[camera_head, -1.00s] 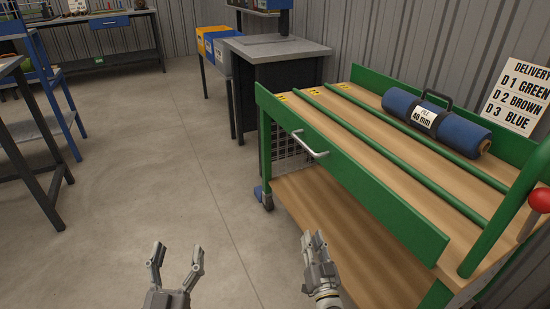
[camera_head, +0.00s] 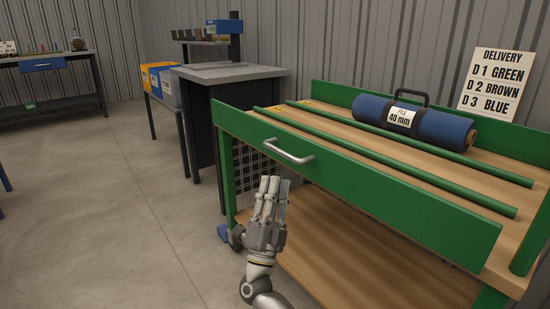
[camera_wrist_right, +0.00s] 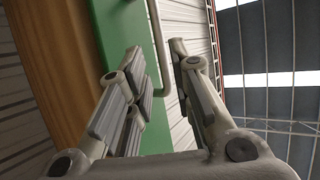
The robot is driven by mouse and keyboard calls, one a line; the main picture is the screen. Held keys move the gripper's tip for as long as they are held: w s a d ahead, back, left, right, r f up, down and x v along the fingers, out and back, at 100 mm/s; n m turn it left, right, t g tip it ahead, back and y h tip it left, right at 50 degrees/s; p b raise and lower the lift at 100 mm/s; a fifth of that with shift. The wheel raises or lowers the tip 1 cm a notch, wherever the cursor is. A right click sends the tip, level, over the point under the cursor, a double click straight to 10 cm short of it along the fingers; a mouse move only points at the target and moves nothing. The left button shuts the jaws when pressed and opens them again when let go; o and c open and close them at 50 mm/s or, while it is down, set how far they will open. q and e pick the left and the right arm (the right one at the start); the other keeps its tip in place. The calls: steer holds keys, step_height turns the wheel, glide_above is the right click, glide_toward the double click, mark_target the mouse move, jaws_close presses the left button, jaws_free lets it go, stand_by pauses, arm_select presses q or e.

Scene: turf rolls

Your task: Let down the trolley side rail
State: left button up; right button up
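The trolley's side rail (camera_head: 400,199) is a long green board, standing raised along the trolley's near side. Its silver bar handle (camera_head: 289,153) is on the left part of its outer face. My right gripper (camera_head: 272,181) is just below and in front of the handle, fingers pointing up, apart from it in the head view. In the right wrist view my right gripper (camera_wrist_right: 157,58) is open and empty. The handle (camera_wrist_right: 161,50) shows beyond the gap between its fingertips, with the green rail (camera_wrist_right: 128,28) behind. My left gripper is out of view.
A dark grey-topped bench (camera_head: 228,73) stands left of the trolley. The floor (camera_head: 110,210) on the left is clear.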

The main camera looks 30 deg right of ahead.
mark_target(281, 153)
steer(key=b+x, duration=0.1)
steer(key=x, duration=0.8)
steer(key=shift+b, duration=0.35)
jaws_close()
